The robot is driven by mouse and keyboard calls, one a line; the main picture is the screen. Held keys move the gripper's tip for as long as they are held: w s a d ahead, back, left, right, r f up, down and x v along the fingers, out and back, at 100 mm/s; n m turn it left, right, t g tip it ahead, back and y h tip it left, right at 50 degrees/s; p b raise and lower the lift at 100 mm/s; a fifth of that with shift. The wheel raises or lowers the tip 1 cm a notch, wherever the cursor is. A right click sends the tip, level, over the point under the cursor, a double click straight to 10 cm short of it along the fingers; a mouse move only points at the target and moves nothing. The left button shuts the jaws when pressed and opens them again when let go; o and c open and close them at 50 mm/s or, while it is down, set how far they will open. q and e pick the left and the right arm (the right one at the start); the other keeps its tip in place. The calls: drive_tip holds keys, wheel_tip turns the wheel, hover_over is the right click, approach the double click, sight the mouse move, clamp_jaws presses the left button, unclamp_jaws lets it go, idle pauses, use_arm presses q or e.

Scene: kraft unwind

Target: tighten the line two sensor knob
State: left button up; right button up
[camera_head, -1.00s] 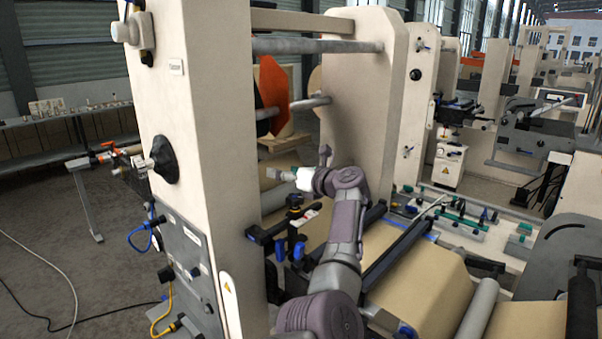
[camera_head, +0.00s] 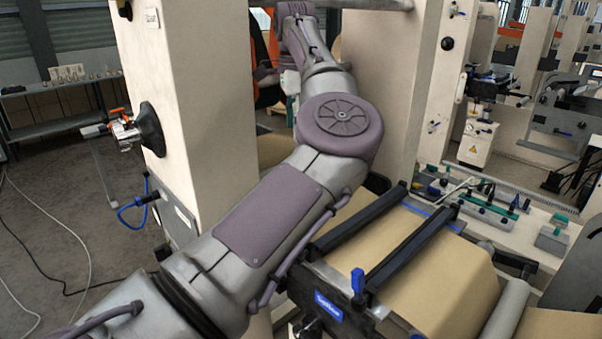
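A blue upright knob (camera_head: 357,281) stands at the near end of the black rails (camera_head: 415,235) over the brown paper web (camera_head: 440,265). I cannot tell whether it is the line two sensor knob. My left arm crosses the camera_head view from bottom left to top centre, in front of the machine. Its elbow joint is above the web's left side, and its far end reaches up between the two cream uprights. I cannot make out the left gripper's fingers there. The arm hides much of the area left of the rails. My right gripper is not in view.
A cream upright (camera_head: 200,110) with a black cone-shaped fitting (camera_head: 150,130) stands left of my arm, another upright (camera_head: 385,85) behind it. A bench (camera_head: 60,85) stands at far left. Open floor lies between.

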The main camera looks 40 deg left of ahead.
use_arm(q)
wheel_tip(320, 180, down, 4)
drive_tip(key=shift+r+p, duration=0.1)
drive_tip(key=shift+p, duration=0.35)
drive_tip(key=f+p, duration=0.2)
drive_tip(key=f, duration=0.5)
drive_tip(key=shift+w, duration=0.2)
drive_tip(key=shift+f, duration=0.55)
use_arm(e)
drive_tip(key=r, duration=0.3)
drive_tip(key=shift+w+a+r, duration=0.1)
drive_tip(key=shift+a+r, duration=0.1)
use_arm(q)
drive_tip(key=c, duration=1.2)
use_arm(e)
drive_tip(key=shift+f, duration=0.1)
use_arm(q)
drive_tip(key=shift+o, duration=0.2)
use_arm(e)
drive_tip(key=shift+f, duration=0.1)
